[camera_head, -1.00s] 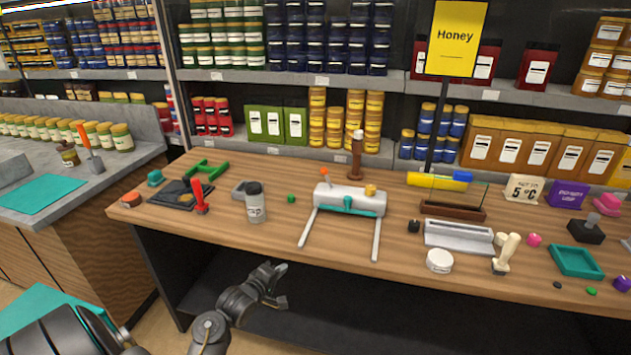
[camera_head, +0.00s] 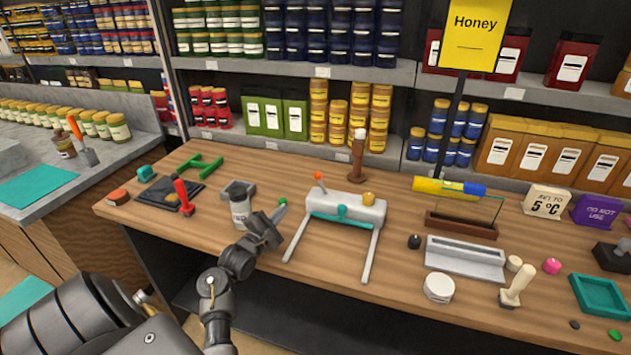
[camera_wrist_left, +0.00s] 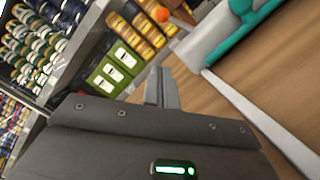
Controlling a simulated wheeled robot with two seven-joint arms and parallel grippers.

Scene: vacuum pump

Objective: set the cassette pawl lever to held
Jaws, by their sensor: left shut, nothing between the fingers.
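A white cylinder-shaped device (camera_head: 350,206) stands mid-table, with two pale legs stretching toward the front edge. A short lever with an orange ball knob (camera_head: 318,176) stands up at its left end; I cannot tell for sure whether this is the cassette pawl lever. The device carries a teal bar (camera_head: 341,217) and a yellow knob (camera_head: 368,198). In the left wrist view the orange knob (camera_wrist_left: 161,14) shows at the top, apart from my fingers. My left gripper (camera_head: 276,220) is shut and empty, left of the device. My right gripper is out of view.
A grey-lidded jar (camera_head: 239,210) stands just left of my left gripper, partly behind it. A green knob (camera_head: 283,202) is close to the fingertips. A brown bottle-like post (camera_head: 358,155) stands behind the device. A grey tray (camera_head: 464,257) lies to its right.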

